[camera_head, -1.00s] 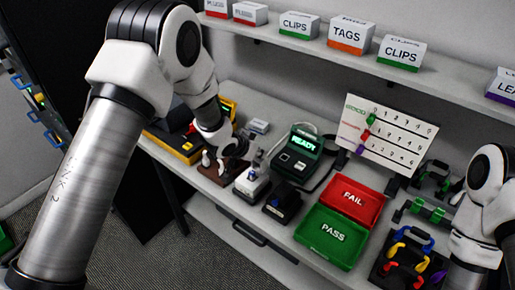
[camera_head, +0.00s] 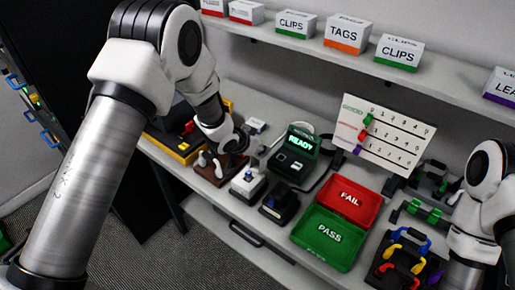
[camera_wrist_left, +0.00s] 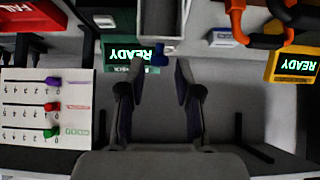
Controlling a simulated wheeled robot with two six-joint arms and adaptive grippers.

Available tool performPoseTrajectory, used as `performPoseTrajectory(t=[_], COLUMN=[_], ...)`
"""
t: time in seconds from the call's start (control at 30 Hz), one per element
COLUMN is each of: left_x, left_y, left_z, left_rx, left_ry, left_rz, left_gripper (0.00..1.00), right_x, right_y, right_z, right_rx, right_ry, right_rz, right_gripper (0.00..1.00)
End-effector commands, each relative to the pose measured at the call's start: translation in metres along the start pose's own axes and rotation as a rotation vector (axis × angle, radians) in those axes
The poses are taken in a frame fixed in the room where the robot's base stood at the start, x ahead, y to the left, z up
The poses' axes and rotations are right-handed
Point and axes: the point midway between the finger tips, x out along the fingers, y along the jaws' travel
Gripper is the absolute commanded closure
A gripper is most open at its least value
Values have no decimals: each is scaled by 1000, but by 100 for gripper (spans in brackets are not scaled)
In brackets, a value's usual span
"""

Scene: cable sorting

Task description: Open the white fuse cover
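A small white box (camera_head: 248,183) with a blue knob on top stands on the bench in front of the green tester in the head view. A pale grey block (camera_wrist_left: 162,18) with a blue knob (camera_wrist_left: 159,56) shows at the top of the left wrist view; it looks like the same fixture, but I cannot tell whether its cover is open. My left gripper (camera_head: 238,140) is above and behind the white box. In the left wrist view (camera_wrist_left: 157,90) its two fingers are apart with nothing between them. My right arm is at the right edge; its fingers do not show.
The green tester (camera_head: 297,152) reads READY. A black fixture (camera_head: 279,205) stands right of the white box and a brown block (camera_head: 215,168) left of it. The red FAIL tray (camera_head: 351,201) and green PASS tray (camera_head: 327,237) are further right. A shelf (camera_head: 300,42) runs above.

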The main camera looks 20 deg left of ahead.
Motion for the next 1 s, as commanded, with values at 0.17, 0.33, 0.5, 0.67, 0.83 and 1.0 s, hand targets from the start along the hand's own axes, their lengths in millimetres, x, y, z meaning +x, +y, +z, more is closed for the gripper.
performPoseTrajectory(t=[0.17,0.33,0.5,0.67,0.83,1.0], left_x=[0,-2,-30,-72,-106,-118], left_y=[1,1,0,0,0,1], left_z=[4,5,4,2,2,2], left_rx=[-1,-1,-3,-3,-3,0], left_ry=[-8,-11,-11,-8,-9,-9], left_rz=[1,1,1,1,1,2], left_gripper=[56,56,56,56,56,56], right_x=[0,0,0,0,0,0], right_y=[0,0,0,0,0,0], right_z=[0,0,0,0,0,0], right_rx=[0,0,0,0,0,0], right_ry=[0,0,0,0,0,0], right_rz=[0,0,0,0,0,0], right_gripper=[60,60,60,60,60,60])
